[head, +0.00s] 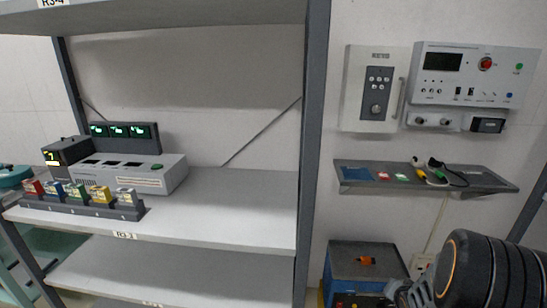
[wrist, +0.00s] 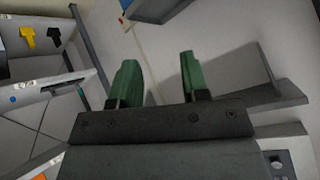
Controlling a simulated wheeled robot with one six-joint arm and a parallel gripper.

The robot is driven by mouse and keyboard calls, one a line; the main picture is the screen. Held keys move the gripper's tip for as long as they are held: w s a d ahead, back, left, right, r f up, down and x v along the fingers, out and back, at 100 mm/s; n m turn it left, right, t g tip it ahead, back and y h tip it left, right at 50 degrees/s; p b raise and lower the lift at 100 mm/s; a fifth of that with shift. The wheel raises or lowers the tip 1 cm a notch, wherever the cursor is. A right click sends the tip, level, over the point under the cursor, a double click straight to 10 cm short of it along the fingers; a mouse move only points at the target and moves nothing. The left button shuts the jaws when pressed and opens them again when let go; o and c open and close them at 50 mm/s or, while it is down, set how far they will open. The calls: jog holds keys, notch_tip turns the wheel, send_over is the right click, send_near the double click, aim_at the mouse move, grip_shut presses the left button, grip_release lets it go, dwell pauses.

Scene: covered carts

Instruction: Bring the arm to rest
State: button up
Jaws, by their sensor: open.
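My gripper (wrist: 158,82) shows in the wrist view with two green fingers spread wide apart. Nothing is between the fingers, and the space past them is floor and wall. In the head view, a dark rounded part of my own arm is at the lower right; the gripper's fingers cannot be made out there.
A grey shelf rack (head: 210,205) holds a device with green displays (head: 130,170) and a row of coloured blocks (head: 80,203). A wall shelf (head: 460,182) carries cables. A control panel (head: 474,75) and a keypad box (head: 372,90) hang above. A blue-grey cart (head: 350,262) stands below.

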jog(key=s+a+r+n+g+p, duration=0.1)
jog(key=a+r+n+p, duration=0.15)
jog(key=a+r, duration=0.45)
jog(key=s+a+r+n+g+p, duration=0.15)
jog(key=a+r+p, duration=0.25)
jog(key=r, duration=0.8)
jog(key=s+a+r+n+g+y+p, duration=0.2)
jog(key=s+a+r+n+p, duration=0.3)
jog(key=s+a+r, duration=0.5)
jog(key=shift+a+r+y, duration=0.25)
jog(key=shift+a+y, duration=0.2)
jog(key=shift+y, duration=0.15)
